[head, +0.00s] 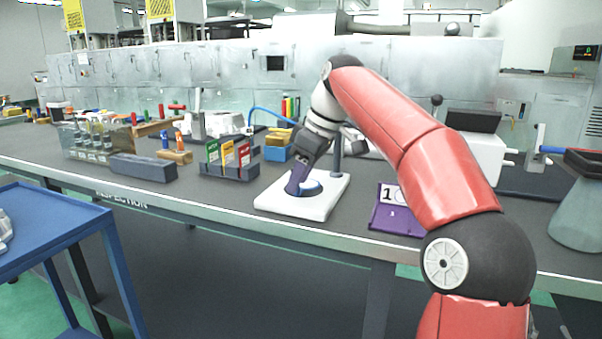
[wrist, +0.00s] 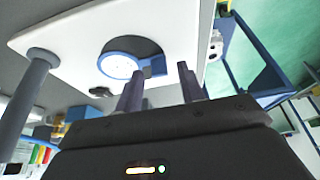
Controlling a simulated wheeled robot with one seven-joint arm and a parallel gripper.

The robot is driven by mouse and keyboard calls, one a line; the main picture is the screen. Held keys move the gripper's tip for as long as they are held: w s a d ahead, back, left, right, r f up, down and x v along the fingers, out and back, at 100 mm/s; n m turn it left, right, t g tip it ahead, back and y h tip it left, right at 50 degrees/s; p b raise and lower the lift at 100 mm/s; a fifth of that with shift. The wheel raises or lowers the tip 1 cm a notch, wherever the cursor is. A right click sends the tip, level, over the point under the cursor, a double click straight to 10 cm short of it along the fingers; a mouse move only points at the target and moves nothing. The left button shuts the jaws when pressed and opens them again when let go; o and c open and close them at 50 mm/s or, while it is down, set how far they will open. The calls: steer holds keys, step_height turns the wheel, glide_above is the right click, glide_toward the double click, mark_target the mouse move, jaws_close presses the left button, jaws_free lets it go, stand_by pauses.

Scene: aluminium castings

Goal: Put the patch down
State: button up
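The likely patch, a round blue-rimmed piece with a pale printed face and a blue tab (wrist: 119,65), lies on a white base plate (wrist: 75,28). In the head view the blue round piece (head: 311,188) shows on the white plate (head: 300,207), partly hidden by my gripper (head: 294,189). In the wrist view my gripper (wrist: 160,70) has its two fingers apart, with a clear gap between them. The blue tab shows in that gap, near the left fingertip; I cannot tell whether they touch. A grey post (wrist: 27,100) rises from the plate.
On the bench, a card rack (head: 229,160) and a grey block (head: 143,168) stand left of the plate. A purple tray (head: 397,219) with a numbered card lies to the right. A blue cart (head: 50,235) stands in front at left.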

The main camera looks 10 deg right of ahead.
steer(key=shift+f, duration=0.15)
steer(key=v, duration=0.1)
steer(key=p+v, duration=0.1)
steer(key=v, duration=0.1)
steer(key=a+v, duration=0.1)
steer(key=v, duration=0.1)
steer(key=shift+w+d+r, duration=0.1)
steer(key=shift+w+r, duration=0.05)
steer(key=shift+r, duration=0.2)
steer(key=shift+v, duration=1.3)
